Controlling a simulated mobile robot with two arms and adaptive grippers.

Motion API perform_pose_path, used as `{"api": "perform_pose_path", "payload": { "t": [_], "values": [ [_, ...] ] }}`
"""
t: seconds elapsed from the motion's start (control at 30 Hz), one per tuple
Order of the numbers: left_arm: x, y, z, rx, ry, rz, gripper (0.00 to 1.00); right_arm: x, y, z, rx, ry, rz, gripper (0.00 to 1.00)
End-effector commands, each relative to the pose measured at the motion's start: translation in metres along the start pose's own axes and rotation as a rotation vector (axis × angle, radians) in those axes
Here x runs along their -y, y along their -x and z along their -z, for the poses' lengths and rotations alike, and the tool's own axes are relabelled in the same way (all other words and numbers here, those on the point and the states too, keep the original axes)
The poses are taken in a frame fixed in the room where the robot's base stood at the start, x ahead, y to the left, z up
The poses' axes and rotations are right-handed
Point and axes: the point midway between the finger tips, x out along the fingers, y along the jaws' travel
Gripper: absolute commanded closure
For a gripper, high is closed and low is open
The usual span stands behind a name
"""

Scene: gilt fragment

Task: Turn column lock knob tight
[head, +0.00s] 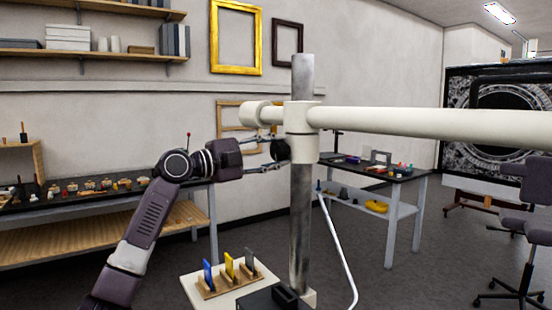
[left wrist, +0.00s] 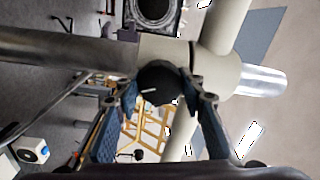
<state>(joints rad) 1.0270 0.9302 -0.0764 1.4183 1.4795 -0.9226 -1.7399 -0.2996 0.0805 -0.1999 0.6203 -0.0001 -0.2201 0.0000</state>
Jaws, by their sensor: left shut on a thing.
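The column lock knob (head: 279,149) is small, round and black. It sits on the left side of the cream collar (head: 301,145) around the upright metal column (head: 301,215). My left gripper (head: 283,151) reaches in from the left and is shut on the knob, one finger above and one below. In the left wrist view the knob (left wrist: 160,84), with a short white mark on its face, lies between the fingertips, against the cream collar (left wrist: 165,49). The fingers partly cover its sides. My right gripper is not in view.
A thick cream arm (head: 430,121) runs right from the collar. A small white table (head: 190,284) with a wooden rack of coloured plates (head: 229,279) stands by the column's foot. Workbenches stand left and behind.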

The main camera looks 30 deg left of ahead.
Motion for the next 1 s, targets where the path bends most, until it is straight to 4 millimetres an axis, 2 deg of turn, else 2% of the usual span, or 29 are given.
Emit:
{"api": "perform_pose_path", "payload": {
  "t": [0.43, 1.0],
  "values": [
    [-0.0013, -0.0001, -0.0003, -0.014, -0.266, -0.001, 0.88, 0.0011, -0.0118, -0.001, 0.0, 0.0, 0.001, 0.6],
    [-0.0017, -0.0004, 0.0, -0.018, -0.321, -0.003, 0.88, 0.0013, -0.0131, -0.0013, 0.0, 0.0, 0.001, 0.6]
  ]
}}
